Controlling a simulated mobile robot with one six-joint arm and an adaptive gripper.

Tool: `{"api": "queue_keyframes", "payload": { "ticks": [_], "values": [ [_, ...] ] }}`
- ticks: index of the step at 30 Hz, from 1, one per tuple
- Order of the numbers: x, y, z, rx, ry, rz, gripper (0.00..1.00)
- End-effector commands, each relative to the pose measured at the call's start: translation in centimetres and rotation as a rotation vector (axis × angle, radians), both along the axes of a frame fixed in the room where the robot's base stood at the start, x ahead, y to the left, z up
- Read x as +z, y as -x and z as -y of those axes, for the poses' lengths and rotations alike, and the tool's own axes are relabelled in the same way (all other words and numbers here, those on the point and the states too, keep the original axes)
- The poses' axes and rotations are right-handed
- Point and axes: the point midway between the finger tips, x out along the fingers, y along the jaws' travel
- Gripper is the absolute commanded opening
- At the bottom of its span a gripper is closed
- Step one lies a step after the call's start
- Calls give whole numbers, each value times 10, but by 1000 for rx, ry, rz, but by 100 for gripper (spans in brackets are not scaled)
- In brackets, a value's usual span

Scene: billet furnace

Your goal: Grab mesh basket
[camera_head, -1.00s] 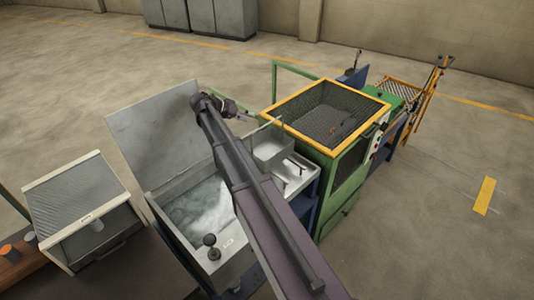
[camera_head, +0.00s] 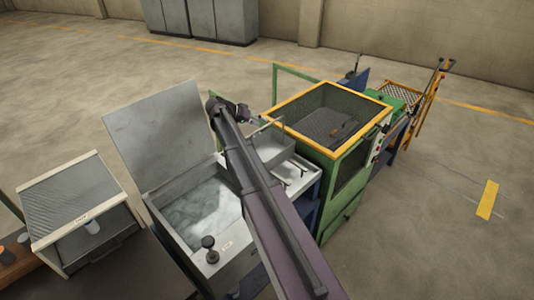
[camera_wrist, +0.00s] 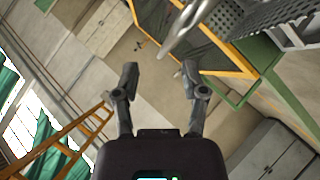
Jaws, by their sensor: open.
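The mesh basket (camera_head: 272,150) appears as a pale grey box with an upright wire handle, on the light ledge beside the water tank. My arm covers part of its left side, and its mesh is too small to make out in the head view. My gripper (camera_head: 240,112) is just left of the handle's top in the head view. In the wrist view my gripper (camera_wrist: 160,73) is open, with nothing between its fingers. A shiny curved bar, probably the basket handle (camera_wrist: 186,28), shows close by, beyond the fingertips and apart from them.
A water tank (camera_head: 168,197) with a raised lid (camera_head: 155,110) stands left of the basket. A green machine (camera_head: 345,180) with a yellow-rimmed mesh top stands to the right. A box with a ribbed top (camera_head: 75,195) is at far left. Floor at far right is mostly clear.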

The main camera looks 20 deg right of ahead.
Motion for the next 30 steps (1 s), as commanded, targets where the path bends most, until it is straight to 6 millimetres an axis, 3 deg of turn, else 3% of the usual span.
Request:
{"api": "queue_keyframes", "payload": {
  "ticks": [15,30],
  "values": [
    [-29,4,37,-2,0,0,56],
    [-29,4,40,-1,-1,1,56]
  ]
}}
